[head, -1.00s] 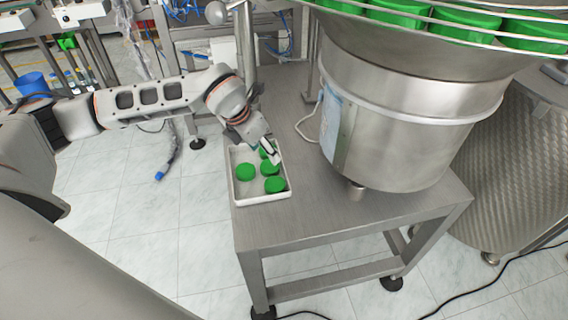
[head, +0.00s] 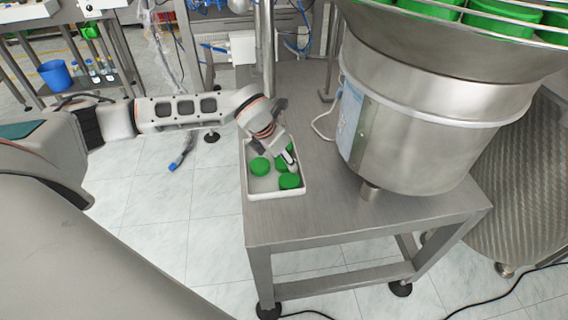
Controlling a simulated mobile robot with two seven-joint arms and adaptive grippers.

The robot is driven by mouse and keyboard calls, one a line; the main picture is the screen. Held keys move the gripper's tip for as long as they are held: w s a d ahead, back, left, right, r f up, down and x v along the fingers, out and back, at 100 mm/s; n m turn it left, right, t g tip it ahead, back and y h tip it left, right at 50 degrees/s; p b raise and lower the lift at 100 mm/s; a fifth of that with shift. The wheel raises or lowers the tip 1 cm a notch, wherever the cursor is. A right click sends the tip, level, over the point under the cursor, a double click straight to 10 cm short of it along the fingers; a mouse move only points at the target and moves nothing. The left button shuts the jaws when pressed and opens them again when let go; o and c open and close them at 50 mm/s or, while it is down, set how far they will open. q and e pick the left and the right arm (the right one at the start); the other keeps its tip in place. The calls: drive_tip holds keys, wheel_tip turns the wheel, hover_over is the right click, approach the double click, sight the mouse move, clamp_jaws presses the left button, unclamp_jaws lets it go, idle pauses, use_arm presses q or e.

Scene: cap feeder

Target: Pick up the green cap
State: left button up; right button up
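A white tray (head: 275,193) on the steel table holds several green caps. One green cap (head: 260,166) lies at the tray's left side and another (head: 289,181) at its front right. More green shows beside and partly behind my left gripper (head: 289,157), so those caps are partly hidden. The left gripper points down into the tray's right half, among the caps. It is too small and covered to tell whether its fingers are open or shut, or touch a cap. My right gripper is not in view.
A large steel bowl feeder (head: 410,130) stands on the table (head: 350,215) just right of the tray, with green caps (head: 505,18) in its top. The table front is bare. A blue bin (head: 55,74) stands far left.

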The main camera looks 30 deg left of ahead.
sight(283, 162)
use_arm(q)
drive_tip(key=shift+c, duration=0.7)
wheel_tip(283, 162, up, 20)
drive_tip(key=p, duration=0.2)
